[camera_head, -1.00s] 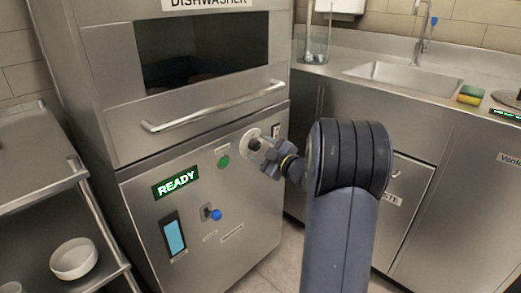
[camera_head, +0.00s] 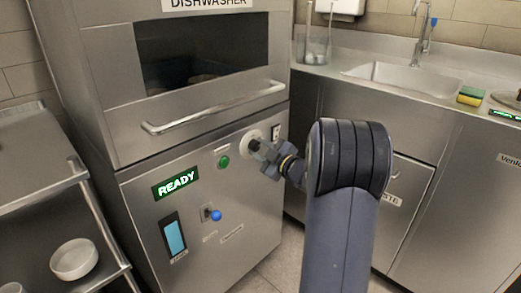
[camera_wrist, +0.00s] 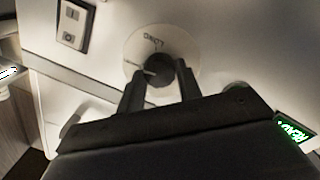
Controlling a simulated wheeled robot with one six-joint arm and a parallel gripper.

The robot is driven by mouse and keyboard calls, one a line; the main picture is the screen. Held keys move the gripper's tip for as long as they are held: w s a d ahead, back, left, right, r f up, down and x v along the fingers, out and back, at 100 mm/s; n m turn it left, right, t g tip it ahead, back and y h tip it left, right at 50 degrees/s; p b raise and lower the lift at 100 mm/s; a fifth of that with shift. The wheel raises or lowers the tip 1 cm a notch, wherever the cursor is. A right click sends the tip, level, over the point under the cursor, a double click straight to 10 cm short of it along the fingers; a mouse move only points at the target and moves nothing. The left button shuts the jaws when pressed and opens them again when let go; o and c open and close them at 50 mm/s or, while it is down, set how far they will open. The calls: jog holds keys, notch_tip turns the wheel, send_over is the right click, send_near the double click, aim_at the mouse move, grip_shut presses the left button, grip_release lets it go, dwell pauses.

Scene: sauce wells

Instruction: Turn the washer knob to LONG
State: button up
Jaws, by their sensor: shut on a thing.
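The washer knob (camera_wrist: 157,69) is dark and round, set on a pale round dial (camera_wrist: 138,47) on the dishwasher's front panel. In the wrist view my gripper (camera_wrist: 158,82) has one finger on each side of the knob and is shut on it. Small lettering shows on the dial above the knob, turned and too blurred to read surely. In the head view my gripper (camera_head: 262,148) reaches the dial at the panel's upper right, and the knob is mostly hidden behind the fingers.
The dishwasher panel also carries a green button (camera_head: 224,162), a READY display (camera_head: 176,185), a blue-tipped lever (camera_head: 216,215) and a rocker switch (camera_wrist: 73,26) close to the dial. The door handle (camera_head: 215,108) juts out above. A shelf with a white bowl (camera_head: 74,259) stands at left.

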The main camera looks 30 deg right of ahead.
jog(key=shift+r+m+p, duration=0.1)
jog(key=shift+m+p, duration=0.2)
jog(key=shift+p, duration=0.3)
jog(key=shift+r+m+p, duration=0.2)
jog(key=shift+m+p, duration=0.4)
jog(key=shift+p, duration=0.35)
jog(key=m+p, duration=0.2)
jog(key=p, duration=0.1)
jog(key=shift+p, duration=0.35)
jog(key=m+p, duration=0.3)
jog(key=p, duration=0.1)
jog(key=shift+m+g, duration=0.4)
jog(key=m+p, duration=0.3)
jog(key=p, duration=0.1)
jog(key=shift+f+m, duration=0.15)
jog(key=shift+m, duration=0.25)
jog(key=o, duration=1)
